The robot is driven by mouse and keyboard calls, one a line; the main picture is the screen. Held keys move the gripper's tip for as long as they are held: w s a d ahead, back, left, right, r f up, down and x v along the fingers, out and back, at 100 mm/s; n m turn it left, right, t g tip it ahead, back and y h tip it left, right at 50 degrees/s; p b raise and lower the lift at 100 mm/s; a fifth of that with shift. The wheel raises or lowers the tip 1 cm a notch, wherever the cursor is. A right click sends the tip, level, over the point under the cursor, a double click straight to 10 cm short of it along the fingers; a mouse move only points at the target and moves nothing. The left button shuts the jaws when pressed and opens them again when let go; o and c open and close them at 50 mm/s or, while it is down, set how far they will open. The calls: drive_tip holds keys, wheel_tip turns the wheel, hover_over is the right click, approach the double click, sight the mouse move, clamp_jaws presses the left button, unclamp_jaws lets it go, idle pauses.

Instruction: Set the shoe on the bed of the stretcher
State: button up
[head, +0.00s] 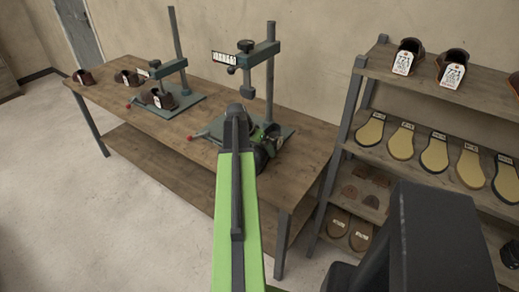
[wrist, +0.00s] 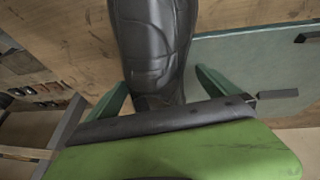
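The right-hand press on the bench, with a teal base plate (head: 213,124), a post and a screw arm (head: 252,55), has my arm reaching to its bed. My gripper (head: 264,143) is low over that plate, partly hidden by my green arm. In the wrist view, my gripper (wrist: 162,82) has its two green fingers on either side of a dark, creased object, which runs out of the top of the frame. I cannot tell for certain that it is the shoe, or whether the fingers press on it. The plate also shows in the wrist view (wrist: 250,60).
A second press (head: 172,67) stands left on the bench (head: 130,78), with a brown shoe (head: 160,99) at its base. More brown shoes (head: 127,77) lie farther left. A shelf rack (head: 395,70) at right holds tagged shoes and soles. Floor is clear at left.

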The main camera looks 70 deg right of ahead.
drive_tip(key=shift+r+p, duration=0.65)
drive_tip(key=p+v, duration=1)
drive_tip(key=v, duration=0.1)
drive_tip(key=shift+r, duration=0.2)
drive_tip(key=shift+a, duration=0.15)
